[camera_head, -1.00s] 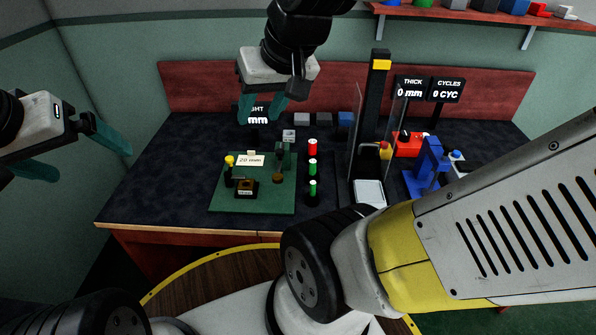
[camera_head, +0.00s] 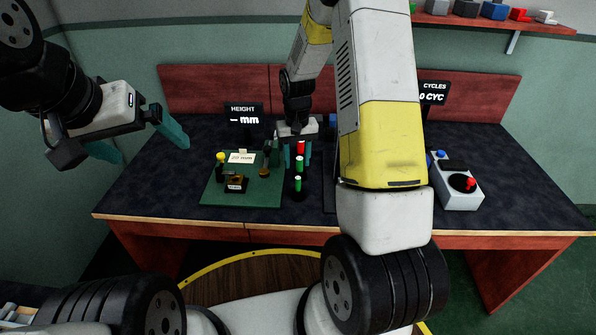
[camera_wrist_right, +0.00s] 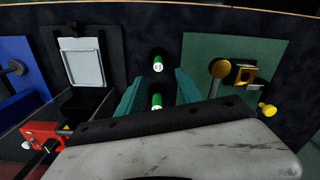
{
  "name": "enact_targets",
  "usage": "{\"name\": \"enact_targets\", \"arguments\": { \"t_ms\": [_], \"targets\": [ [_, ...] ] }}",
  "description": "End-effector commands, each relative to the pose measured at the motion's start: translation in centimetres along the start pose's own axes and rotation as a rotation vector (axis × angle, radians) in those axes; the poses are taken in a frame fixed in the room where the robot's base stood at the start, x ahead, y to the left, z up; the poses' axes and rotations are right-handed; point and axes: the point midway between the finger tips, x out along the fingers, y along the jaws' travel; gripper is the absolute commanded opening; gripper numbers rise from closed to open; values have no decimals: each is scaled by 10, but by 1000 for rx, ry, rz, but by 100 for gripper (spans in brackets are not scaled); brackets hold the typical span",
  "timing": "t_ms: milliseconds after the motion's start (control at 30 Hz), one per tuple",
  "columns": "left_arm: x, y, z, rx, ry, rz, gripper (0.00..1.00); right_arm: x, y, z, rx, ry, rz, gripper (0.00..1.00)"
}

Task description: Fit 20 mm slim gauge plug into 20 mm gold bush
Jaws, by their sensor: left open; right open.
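The gauge plugs stand upright in a row: one with a red top (camera_head: 301,147), a middle green one (camera_head: 299,163) and a front green one (camera_head: 298,184). Their sizes are not readable. My right gripper (camera_head: 298,158) is open and points down at the row. In the right wrist view the middle green plug (camera_wrist_right: 156,101) is between its open fingers, and the front green plug (camera_wrist_right: 157,62) is beyond them. A gold bush (camera_wrist_right: 243,73) sits in a dark holder on the green mat (camera_head: 258,199). My left gripper (camera_head: 138,140) is open and empty, raised at the left.
A yellow knob (camera_head: 220,157), a round brass piece (camera_head: 264,171) and a white label card (camera_head: 242,156) are on the mat. A height display (camera_head: 244,115) stands behind. A control box with a red knob (camera_head: 469,183) is at right. The table's left front is clear.

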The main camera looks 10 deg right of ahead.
Motion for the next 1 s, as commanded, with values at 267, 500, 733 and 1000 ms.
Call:
{"name": "enact_targets", "arguments": {
  "t_ms": [267, 500, 733, 1000],
  "targets": [
    [0, 0, 0, 0, 0, 0, 100, 31, 1, 1, 0, -7, 2, 43],
    [0, 0, 0, 0, 0, 0, 100, 65, 2, 4, 1, -7, 1, 43],
    [0, 0, 0, 0, 0, 0, 100, 81, 2, 3, 0, -4, 1, 43],
    [0, 0, 0, 0, 0, 0, 100, 81, 2, 3, 0, -3, 1, 23]
  ]
}}
